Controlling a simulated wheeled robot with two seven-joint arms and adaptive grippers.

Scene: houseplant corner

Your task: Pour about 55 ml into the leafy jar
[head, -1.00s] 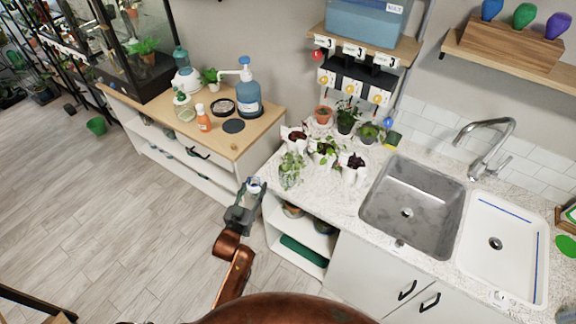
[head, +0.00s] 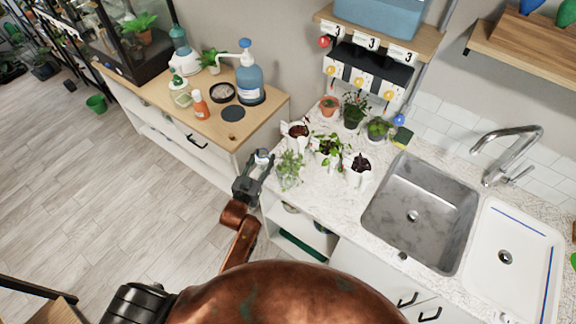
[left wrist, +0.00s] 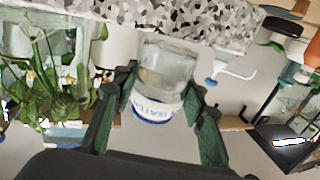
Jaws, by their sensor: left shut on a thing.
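The leafy jar (head: 290,172), clear glass with leafy green stems, stands at the counter's left front edge. It also shows at the left of the left wrist view (left wrist: 45,75). My left gripper (head: 260,163) is just left of it, beside the counter edge. It is shut on a small clear container (left wrist: 165,72) with a white and blue label band, lying between both fingers in the left wrist view. In the head view the container (head: 263,155) is tiny; its tilt and liquid level are unclear. I see no stream. My right gripper is not in view.
White pots with plants (head: 328,150) crowd the counter right of the jar. A metal sink (head: 420,210) lies further right. The wooden cabinet (head: 185,128) on the left carries a blue pump bottle (head: 250,82) and an orange bottle (head: 201,106). Open floor lies left of the gripper.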

